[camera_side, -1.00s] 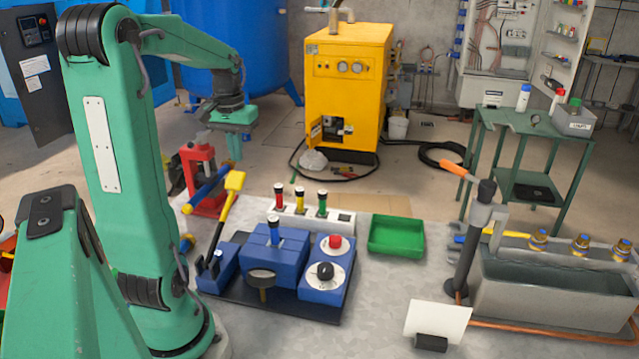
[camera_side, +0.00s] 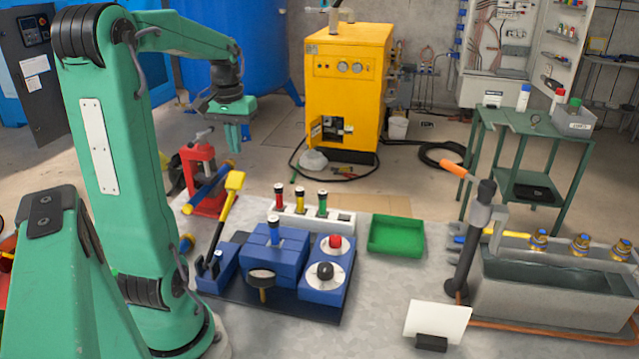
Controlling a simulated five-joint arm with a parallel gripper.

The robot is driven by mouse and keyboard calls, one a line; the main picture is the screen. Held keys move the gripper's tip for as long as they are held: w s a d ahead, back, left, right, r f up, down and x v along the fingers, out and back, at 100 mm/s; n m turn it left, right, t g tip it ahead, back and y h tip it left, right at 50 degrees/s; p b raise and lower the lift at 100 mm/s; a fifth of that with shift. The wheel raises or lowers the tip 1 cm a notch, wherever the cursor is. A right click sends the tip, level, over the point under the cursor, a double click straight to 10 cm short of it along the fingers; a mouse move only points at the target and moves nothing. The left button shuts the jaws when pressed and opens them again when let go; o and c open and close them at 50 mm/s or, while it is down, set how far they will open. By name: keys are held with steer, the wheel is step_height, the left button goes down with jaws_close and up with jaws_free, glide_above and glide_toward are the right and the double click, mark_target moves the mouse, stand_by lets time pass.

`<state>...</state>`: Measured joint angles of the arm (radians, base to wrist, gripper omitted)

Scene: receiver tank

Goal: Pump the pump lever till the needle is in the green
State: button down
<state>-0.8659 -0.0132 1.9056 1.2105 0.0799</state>
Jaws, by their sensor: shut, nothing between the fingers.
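A lever with a yellow grip (camera_side: 235,182) stands tilted up to the right on the left end of the blue unit (camera_side: 275,256); it looks like the pump lever. A small round gauge (camera_side: 262,275) stands on a short brass stem at the unit's front; its needle and any green band cannot be made out. My gripper (camera_side: 238,150) points down, shut and empty, above the yellow grip in the picture and seemingly apart from it. A second lever with an orange grip (camera_side: 454,168) rises by the grey trough at the right.
The blue unit also has a red knob (camera_side: 335,241) and a black knob (camera_side: 325,270). A red stand (camera_side: 202,178) with a blue bar is left of the lever. Behind are a white rack (camera_side: 312,218) with colored plugs and a green tray (camera_side: 397,235). A white card (camera_side: 436,321) stands in front.

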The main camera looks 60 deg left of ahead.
mark_target(235, 178)
steer(key=shift+s+r, duration=0.1)
steer(key=shift+s+d+r+t+y, duration=0.3)
steer(key=shift+s+d+r, duration=0.15)
steer(key=shift+r, duration=0.2)
steer(key=s+d+r+t+y, duration=0.2)
steer(key=s+d+r+y, duration=0.1)
steer(key=s+d, duration=0.3)
steer(key=shift+d+r+t+y, duration=0.2)
steer(key=shift+r+t+y, duration=0.15)
steer(key=shift+r, duration=0.55)
steer(key=shift+w+d+x, duration=0.1)
steer(key=shift+x, duration=2.2)
steer(key=shift+w+d+x, duration=0.1)
steer(key=shift+w+x, duration=0.05)
steer(key=shift+x, duration=2.2)
steer(key=shift+w+d+x, duration=0.1)
steer(key=shift+d+x, duration=0.05)
steer(key=shift+x, duration=2.15)
steer(key=shift+f, duration=0.1)
